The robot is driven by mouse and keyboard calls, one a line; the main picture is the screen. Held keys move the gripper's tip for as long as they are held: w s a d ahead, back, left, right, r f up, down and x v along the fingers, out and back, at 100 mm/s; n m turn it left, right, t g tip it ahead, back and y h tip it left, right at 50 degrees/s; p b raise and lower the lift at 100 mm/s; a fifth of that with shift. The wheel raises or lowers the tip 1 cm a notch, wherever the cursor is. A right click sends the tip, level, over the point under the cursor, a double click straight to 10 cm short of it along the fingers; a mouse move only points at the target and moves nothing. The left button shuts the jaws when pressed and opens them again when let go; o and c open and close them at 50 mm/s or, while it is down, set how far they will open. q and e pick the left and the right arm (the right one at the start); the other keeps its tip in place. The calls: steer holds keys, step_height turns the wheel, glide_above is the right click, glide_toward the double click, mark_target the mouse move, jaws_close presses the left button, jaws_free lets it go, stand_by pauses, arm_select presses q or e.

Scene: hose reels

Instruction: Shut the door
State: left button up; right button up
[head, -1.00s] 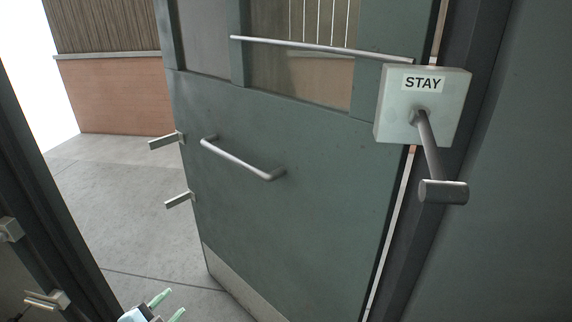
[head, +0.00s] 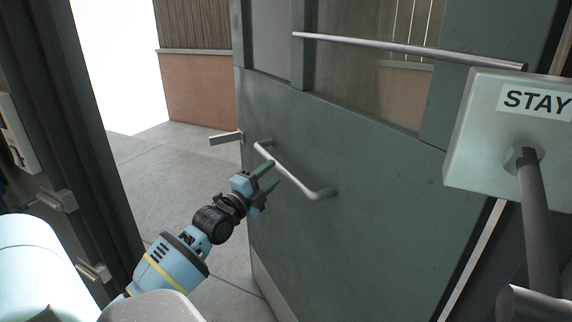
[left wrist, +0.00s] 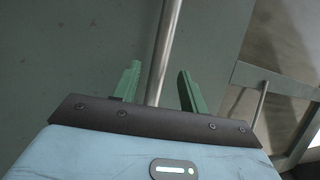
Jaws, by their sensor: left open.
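The dark green door (head: 350,150) stands ajar in the head view, with a gap to the outside at its left edge. A grey bar handle (head: 290,172) is fixed across its middle. My left gripper (head: 268,184) is open at the left part of this handle. In the left wrist view, the handle (left wrist: 165,50) runs between the two green fingers of my left gripper (left wrist: 158,88); whether they touch it I cannot tell. My right gripper is not in view.
A box labelled STAY (head: 500,135) with a dark lever (head: 535,220) stands at the right, close to me. A long thin rod (head: 400,50) crosses the door's upper part. A latch bolt (head: 227,138) sticks out from the door's left edge. The dark frame (head: 95,130) is at left.

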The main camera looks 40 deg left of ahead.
mark_target(291, 156)
arm_select(q)
steer(key=w+r, duration=0.1)
steer(key=w, duration=0.5)
steer(key=shift+a, duration=0.25)
steer(key=shift+w, duration=0.1)
steer(key=shift+c, duration=0.4)
jaws_close()
